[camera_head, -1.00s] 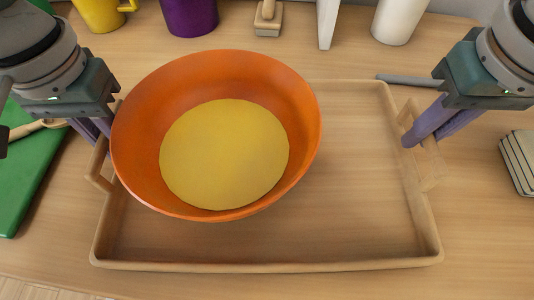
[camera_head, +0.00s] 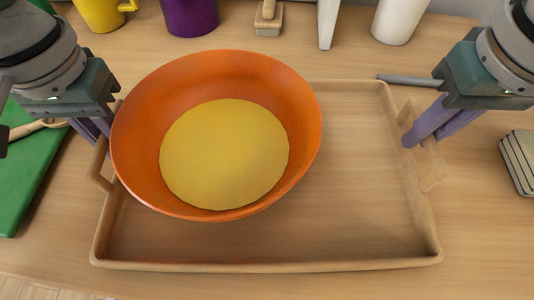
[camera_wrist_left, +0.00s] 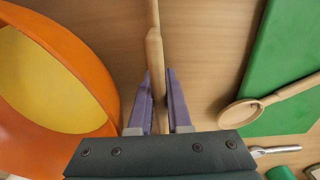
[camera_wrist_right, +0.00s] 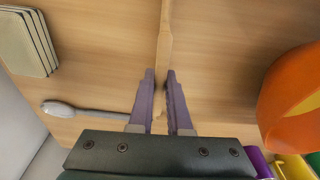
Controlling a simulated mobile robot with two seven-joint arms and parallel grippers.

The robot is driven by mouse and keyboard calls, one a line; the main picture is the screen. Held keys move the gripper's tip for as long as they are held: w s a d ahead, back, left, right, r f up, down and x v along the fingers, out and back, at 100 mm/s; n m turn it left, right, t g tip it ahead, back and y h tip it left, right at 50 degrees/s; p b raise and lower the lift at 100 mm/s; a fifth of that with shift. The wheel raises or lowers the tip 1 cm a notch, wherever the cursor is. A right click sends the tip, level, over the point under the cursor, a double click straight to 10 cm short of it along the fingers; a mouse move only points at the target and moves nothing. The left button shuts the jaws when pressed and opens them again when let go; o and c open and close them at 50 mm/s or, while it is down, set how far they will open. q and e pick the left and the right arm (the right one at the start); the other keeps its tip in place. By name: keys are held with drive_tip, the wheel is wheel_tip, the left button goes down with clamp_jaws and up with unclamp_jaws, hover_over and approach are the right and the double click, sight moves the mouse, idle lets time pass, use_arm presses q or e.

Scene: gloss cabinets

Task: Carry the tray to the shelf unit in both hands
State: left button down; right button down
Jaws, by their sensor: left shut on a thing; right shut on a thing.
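The wooden tray (camera_head: 330,235) lies on the wooden counter, with a handle at each side. A large orange bowl (camera_head: 135,135) with a yellow inside bottom sits in the tray's left part. My left gripper (camera_wrist_left: 160,105) is shut on the tray's left handle, the handle bar between its purple fingers; in the head view the bowl and the wrist partly hide this. My right gripper (camera_head: 408,143) is shut on the right handle, whose bar also shows between the fingers in the right wrist view (camera_wrist_right: 163,60).
A green board (camera_head: 30,165) with a wooden spoon (camera_head: 35,127) lies left of the tray. A stack of coasters (camera_head: 518,160) is at right.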

use_arm(q)
drive_tip(key=shift+a+r, duration=0.15)
use_arm(e)
drive_tip(key=shift+d+r, duration=0.1)
